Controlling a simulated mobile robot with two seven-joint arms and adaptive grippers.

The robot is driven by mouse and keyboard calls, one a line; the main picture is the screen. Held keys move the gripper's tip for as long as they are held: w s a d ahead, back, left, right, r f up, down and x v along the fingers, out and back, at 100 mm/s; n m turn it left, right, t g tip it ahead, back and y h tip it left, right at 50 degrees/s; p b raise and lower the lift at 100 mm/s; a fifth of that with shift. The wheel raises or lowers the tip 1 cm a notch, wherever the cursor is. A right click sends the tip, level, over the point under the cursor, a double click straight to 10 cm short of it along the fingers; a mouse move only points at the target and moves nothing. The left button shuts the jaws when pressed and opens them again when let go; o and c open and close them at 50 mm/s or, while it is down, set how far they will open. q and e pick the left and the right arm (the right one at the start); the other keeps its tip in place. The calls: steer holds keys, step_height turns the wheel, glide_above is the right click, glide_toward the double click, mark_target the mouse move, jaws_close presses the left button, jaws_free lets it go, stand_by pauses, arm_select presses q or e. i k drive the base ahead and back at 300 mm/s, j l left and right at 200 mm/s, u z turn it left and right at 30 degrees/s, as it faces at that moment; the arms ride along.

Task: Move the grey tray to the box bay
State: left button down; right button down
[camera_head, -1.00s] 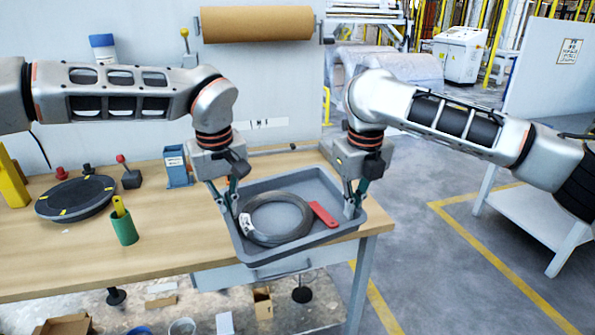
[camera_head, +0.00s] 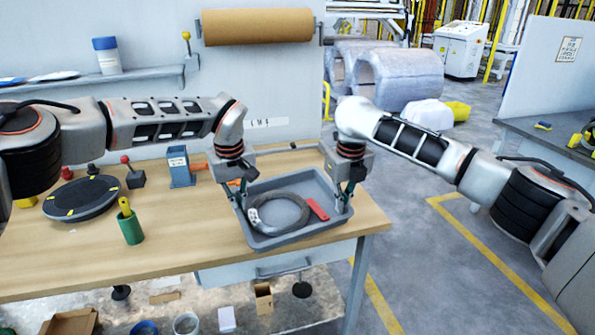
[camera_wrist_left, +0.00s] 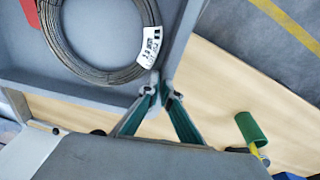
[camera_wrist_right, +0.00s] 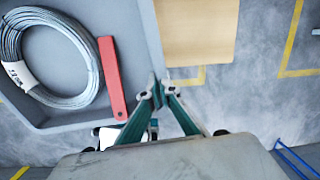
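The grey tray (camera_head: 300,238) is over the right end of the wooden table, near its corner. A coil of grey wire (camera_head: 304,212) with a white label and a red bar (camera_head: 318,209) lie in it. My left gripper (camera_head: 243,204) is at the tray's left wall; in the left wrist view its green fingers (camera_wrist_left: 163,84) close on that wall. My right gripper (camera_head: 345,200) is at the right wall; in the right wrist view its fingers (camera_wrist_right: 160,92) close on that wall. I cannot tell whether the tray touches the table. No box bay can be made out.
The wooden table (camera_head: 185,255) holds a black turntable (camera_head: 80,198), a green cup (camera_head: 130,228) and a blue holder (camera_head: 180,168) left of the tray. A brown paper roll (camera_head: 257,25) hangs behind. Open floor (camera_head: 420,190) and a dark bench (camera_head: 520,125) are at right.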

mark_target(290, 172)
steer(key=i, duration=1)
